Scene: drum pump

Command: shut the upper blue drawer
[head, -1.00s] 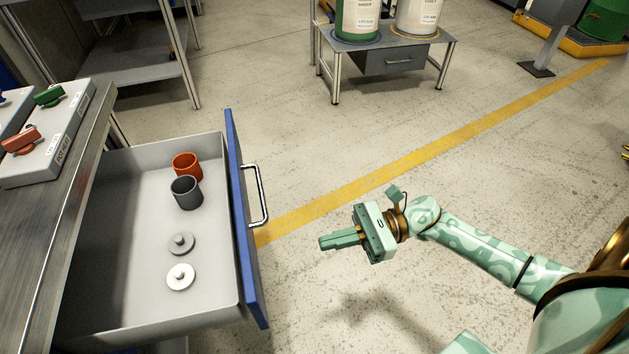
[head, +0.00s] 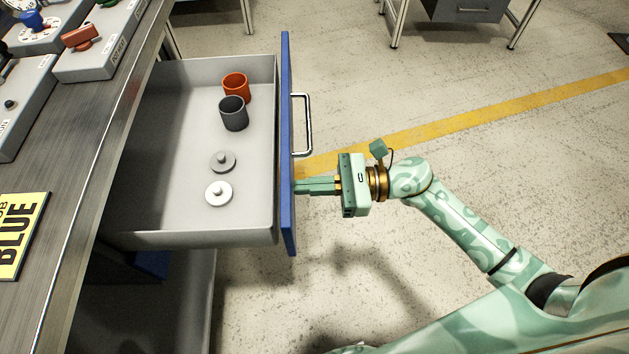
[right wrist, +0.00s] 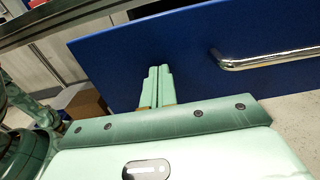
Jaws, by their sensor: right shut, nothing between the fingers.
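The upper blue drawer stands open, its grey tray (head: 160,238) pulled well out from under the steel bench. Its blue front (head: 287,225) faces right and has a metal bar handle (head: 307,125). My right gripper (head: 297,187) is shut and empty, with its fingertips at the outer face of the blue front, nearer than the handle. In the right wrist view the shut fingers (right wrist: 157,75) point at the blue panel (right wrist: 190,75), left of the handle (right wrist: 270,60). Whether the tips touch the panel is hard to tell. My left gripper is not in view.
In the drawer are an orange cup (head: 236,88), a dark grey cup (head: 233,115), a grey lidded disc (head: 223,162) and a white one (head: 218,194). The bench top (head: 60,190) carries boxes with knobs and a yellow BLUE sign (head: 20,235). The floor at right is clear.

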